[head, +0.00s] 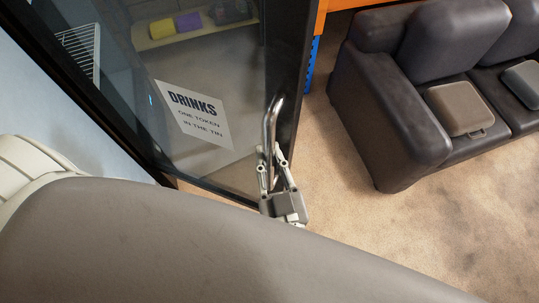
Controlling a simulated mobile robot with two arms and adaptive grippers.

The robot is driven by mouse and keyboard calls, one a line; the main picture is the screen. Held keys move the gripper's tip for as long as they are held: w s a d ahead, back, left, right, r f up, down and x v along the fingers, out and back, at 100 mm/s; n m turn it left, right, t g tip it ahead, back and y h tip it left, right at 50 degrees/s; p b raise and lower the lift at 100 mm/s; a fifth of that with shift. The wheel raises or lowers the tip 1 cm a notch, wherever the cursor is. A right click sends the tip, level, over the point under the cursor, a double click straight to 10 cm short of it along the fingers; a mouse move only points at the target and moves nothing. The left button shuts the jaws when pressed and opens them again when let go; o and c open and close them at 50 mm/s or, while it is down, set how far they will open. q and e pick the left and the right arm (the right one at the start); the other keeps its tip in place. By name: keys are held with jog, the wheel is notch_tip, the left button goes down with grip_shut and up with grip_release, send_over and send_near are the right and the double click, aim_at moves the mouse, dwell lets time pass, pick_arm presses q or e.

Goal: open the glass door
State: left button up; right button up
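The glass door (215,75) fills the upper left of the head view, with a dark frame and a white "DRINKS" sign (194,114) on the pane. A curved metal handle (271,118) stands upright near its right edge. I cannot tell whether the door is slightly ajar.
Behind the glass is a shelf (163,42) with a yellow item and a purple item (188,21). A dark leather sofa (382,110) with a grey-brown case (458,108) stands at the right. Carpet (350,220) between door and sofa is clear. My own grey arm covers the foreground.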

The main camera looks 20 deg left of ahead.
jog(key=o, duration=0.5)
jog(key=shift+c, duration=0.2)
jog(key=shift+s, duration=0.1)
jog(key=v, duration=1.2)
